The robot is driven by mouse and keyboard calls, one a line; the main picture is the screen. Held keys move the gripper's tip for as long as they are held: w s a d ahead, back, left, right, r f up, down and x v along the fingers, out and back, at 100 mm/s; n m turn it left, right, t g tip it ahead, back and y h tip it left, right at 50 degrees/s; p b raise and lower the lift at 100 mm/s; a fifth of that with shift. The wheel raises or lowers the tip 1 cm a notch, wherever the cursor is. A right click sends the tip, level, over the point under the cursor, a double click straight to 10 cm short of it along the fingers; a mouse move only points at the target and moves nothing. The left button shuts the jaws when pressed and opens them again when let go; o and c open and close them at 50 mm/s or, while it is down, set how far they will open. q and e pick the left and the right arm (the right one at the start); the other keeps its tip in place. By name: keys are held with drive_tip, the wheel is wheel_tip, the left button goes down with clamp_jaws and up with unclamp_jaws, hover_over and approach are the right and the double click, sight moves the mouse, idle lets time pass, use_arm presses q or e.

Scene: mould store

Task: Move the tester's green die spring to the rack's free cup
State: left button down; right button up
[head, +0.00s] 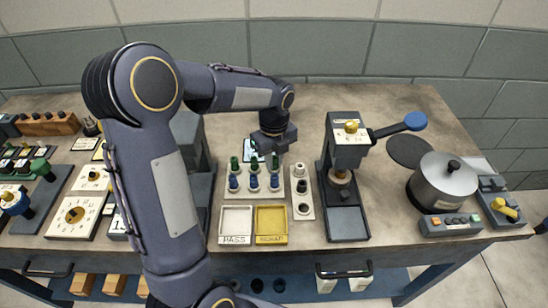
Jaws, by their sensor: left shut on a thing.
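My left gripper (272,150) reaches down over the back row of the white spring rack (265,195). It is shut on a small dark green piece, apparently the green die spring (275,161), mostly hidden by the jaws. I cannot tell whether the spring is seated in a cup or just above it. Another green spring (234,163) stands at the rack's back left, and blue springs (254,181) stand in front. The tester (345,150), with its blue-knobbed lever, stands to the right; no green spring shows in it. My right gripper is not in view.
A white PASS tray (235,223) and a yellow SCRAP tray (271,222) lie in front of the rack. A narrow cup strip (302,192) stands between rack and tester. A metal pot (446,180) stands at right. My left arm hides part of the bench.

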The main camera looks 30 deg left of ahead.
use_arm(q)
drive_tip(key=c, duration=1.3)
unclamp_jaws()
drive_tip(key=shift+o, duration=0.6)
drive_tip(key=o, duration=0.3)
drive_tip(key=shift+r+p, duration=3.3)
drive_tip(key=shift+r, duration=0.5)
